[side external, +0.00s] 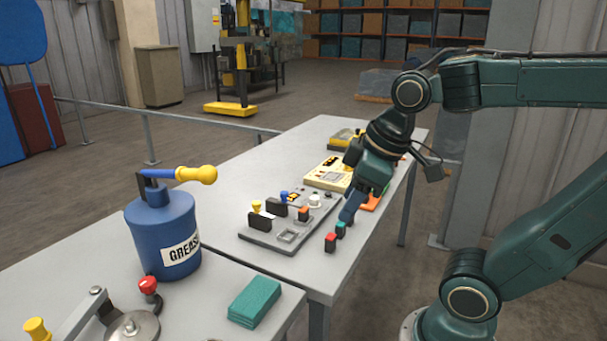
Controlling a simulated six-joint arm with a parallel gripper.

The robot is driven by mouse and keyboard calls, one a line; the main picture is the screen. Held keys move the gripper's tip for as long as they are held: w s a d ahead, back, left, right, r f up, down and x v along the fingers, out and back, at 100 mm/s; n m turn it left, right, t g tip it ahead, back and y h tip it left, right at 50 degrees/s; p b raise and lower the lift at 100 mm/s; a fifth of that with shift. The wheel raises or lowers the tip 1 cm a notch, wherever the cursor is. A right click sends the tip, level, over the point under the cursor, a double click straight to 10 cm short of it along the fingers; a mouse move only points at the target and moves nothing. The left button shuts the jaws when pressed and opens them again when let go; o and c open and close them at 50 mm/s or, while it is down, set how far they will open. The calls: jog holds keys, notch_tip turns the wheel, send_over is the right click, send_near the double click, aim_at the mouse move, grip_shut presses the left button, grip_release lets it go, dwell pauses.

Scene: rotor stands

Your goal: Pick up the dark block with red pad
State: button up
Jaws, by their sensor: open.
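A small dark block with a red pad (330,243) stands near the right edge of the grey table (262,167). A small dark block with a teal pad (340,229) is just behind it, to its right in the picture. My gripper (347,217) points down, above or close to the teal-padded block. It is behind and slightly right of the red-padded block and apart from it. Its jaws are open, though the gap between the fingers is hard to see from this side.
A grey tray (262,236) with several dark pieces and coloured knobs lies left of the blocks. A yellowish unit (327,174) and an orange item (371,203) are behind. A blue grease can (160,225) and a teal cloth (254,301) sit on the nearer table.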

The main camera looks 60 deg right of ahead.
jog(key=w+d+f+n+g, duration=0.3)
jog(key=w+d+n, duration=0.5)
jog(key=d, duration=0.1)
jog(key=n+g, duration=0.2)
jog(key=n, duration=0.5)
send_over(331, 236)
notch_tip(331, 236, down, 6)
jog(key=shift+a+f, duration=0.1)
jog(key=shift+f, duration=0.1)
jog(key=shift+f, duration=4.3)
jog(key=shift+f, duration=2.6)
grip_shut()
